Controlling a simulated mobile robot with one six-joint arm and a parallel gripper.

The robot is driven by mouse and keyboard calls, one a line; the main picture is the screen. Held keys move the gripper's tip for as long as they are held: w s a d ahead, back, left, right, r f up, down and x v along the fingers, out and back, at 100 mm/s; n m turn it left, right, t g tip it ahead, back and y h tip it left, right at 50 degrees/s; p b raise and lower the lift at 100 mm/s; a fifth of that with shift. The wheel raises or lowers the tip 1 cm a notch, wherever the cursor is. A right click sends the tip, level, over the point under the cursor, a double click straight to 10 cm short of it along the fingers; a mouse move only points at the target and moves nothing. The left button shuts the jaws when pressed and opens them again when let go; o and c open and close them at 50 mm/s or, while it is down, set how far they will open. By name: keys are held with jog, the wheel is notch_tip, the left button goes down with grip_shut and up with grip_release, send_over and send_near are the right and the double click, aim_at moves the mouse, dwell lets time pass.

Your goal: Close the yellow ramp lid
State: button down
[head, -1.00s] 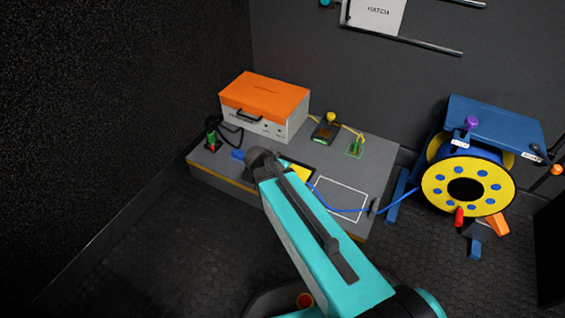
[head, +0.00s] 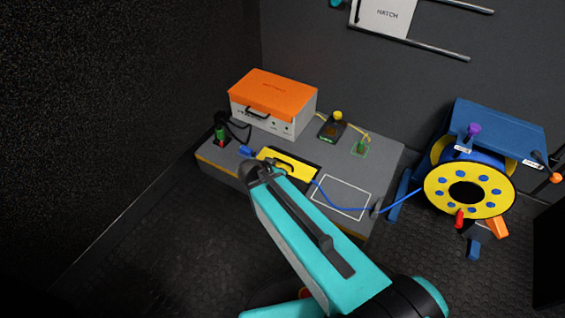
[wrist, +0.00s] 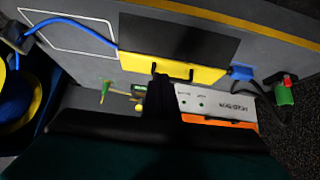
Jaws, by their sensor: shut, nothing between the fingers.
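The yellow ramp lid (head: 290,168) is on the grey platform, with a black edge along its far side in the head view. In the wrist view the yellow part (wrist: 205,72) adjoins a wide black panel (wrist: 180,38) and carries dark handle-like marks. I cannot tell its exact tilt. A blue cable (head: 328,200) runs to the ramp's right side, and a blue plug (head: 245,151) lies at its left end. My gripper (wrist: 162,72) is shut and empty, pointing at the yellow part. Whether it touches is unclear. My gripper (head: 255,168) is partly hidden by my arm in the head view.
An orange-topped box (head: 272,100) stands behind the ramp. A green connector (head: 221,134) is at the left, and a small device with a yellow knob (head: 332,127) is behind. A yellow cable reel (head: 468,190) stands right. A white-outlined area (head: 342,197) holds only the cable.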

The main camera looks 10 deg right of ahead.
jog(key=shift+s+a+f+p, duration=0.1)
jog(key=shift+s+a+p, duration=0.4)
jog(key=shift+s+p, duration=0.15)
dwell(0.3)
jog(key=s+d+r+m+g+p, duration=0.1)
jog(key=s+d+r+g+p, duration=0.25)
jog(key=s+d+p, duration=0.55)
jog(key=s+d+r+m+g+p, duration=0.15)
jog(key=s+d+r+p, duration=0.35)
jog(key=p, duration=0.8)
jog(key=s+a+r+n+g+y+p, duration=0.1)
jog(key=s+a+n+g+y+p, duration=0.1)
jog(key=s, duration=0.7)
jog(key=s+a+n+g+y+p, duration=0.3)
jog(key=s+a+n+p, duration=0.3)
jog(key=s+n, duration=0.2)
jog(key=shift+s+a+r+g+y+p, duration=0.3)
jog(key=shift+s+a+r+g+p, duration=0.1)
jog(key=shift+s+g, duration=0.45)
